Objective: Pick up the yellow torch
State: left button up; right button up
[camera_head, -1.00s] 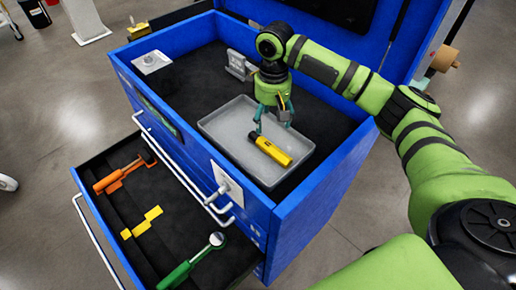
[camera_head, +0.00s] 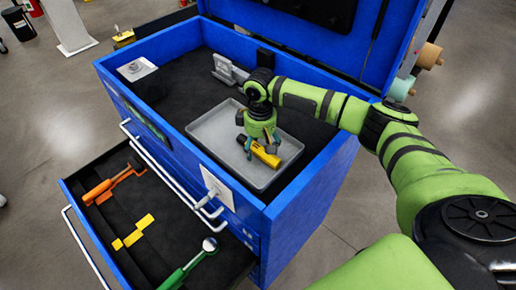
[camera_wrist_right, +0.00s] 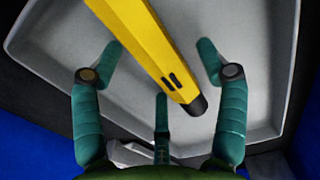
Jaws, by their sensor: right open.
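The yellow torch (camera_head: 265,154) with a black end lies in a grey tray (camera_head: 206,130) on top of the blue tool chest. My right gripper (camera_head: 262,146) is over the torch in the head view and hides part of it. In the right wrist view the torch (camera_wrist_right: 148,45) runs diagonally between the open teal fingers of the right gripper (camera_wrist_right: 160,70). The fingers stand apart from it on both sides, with no contact visible. My left gripper is in neither view.
The blue chest (camera_head: 310,195) has raised walls around its top. Its open drawer (camera_head: 185,222) holds an orange tool (camera_head: 105,188), yellow pieces (camera_head: 133,232) and a green-handled tool (camera_head: 187,268). A grey metal fixture (camera_head: 230,70) stands behind the tray, and a metal box (camera_head: 138,69) sits at the left corner.

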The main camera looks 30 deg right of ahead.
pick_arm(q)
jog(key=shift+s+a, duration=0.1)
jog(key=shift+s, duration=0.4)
pick_arm(e)
grip_shut()
